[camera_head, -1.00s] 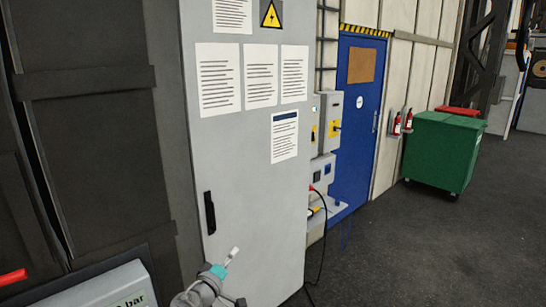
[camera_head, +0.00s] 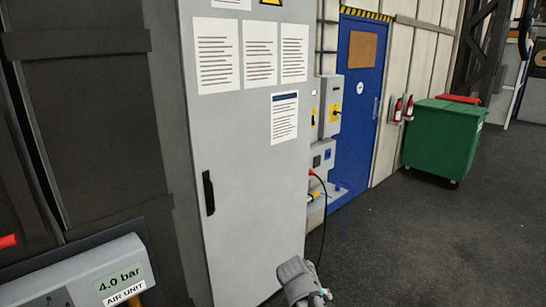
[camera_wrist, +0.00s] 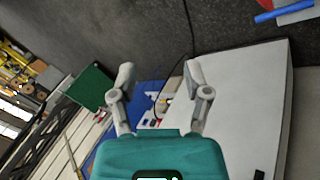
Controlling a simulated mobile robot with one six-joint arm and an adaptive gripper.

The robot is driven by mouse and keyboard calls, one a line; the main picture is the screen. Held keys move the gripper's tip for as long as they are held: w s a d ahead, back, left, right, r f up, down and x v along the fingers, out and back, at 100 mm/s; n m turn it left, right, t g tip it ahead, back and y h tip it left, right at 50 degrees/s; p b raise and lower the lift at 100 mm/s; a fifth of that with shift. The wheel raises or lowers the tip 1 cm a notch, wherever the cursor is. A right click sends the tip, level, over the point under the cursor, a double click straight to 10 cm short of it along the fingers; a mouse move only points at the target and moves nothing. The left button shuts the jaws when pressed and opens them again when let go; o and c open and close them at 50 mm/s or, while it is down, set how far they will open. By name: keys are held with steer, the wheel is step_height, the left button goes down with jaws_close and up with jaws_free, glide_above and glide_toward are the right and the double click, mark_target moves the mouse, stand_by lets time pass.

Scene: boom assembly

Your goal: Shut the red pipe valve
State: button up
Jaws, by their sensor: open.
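A red part (camera_head: 8,241), perhaps the valve handle, shows at the left edge of the head view, cut off by the frame. It sits just above a grey air unit (camera_head: 60,276) labelled "4.0 bar". The rest of the valve is out of view. My gripper (camera_wrist: 158,76) shows in the wrist view with its two fingers spread and nothing between them. In the head view only a grey part of my arm shows at the bottom, well to the right of the red part. My gripper is far from the red part.
A tall grey cabinet (camera_head: 240,190) with a black handle stands between the air unit and my arm. Electrical boxes with a hanging cable (camera_head: 322,215) are beside it. A blue door (camera_head: 356,120) and green bin (camera_head: 442,142) stand farther back. The floor at right is clear.

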steer(key=s+d+f+m+g+y+b, duration=0.1)
steer(key=s+d+f+g+y+b, duration=0.1)
steer(key=s+f+y, duration=0.3)
steer(key=shift+s+d+f+g+y, duration=0.15)
steer(key=shift+d+f+g+y, duration=0.15)
steer(key=shift+d+g, duration=0.4)
stand_by(0.5)
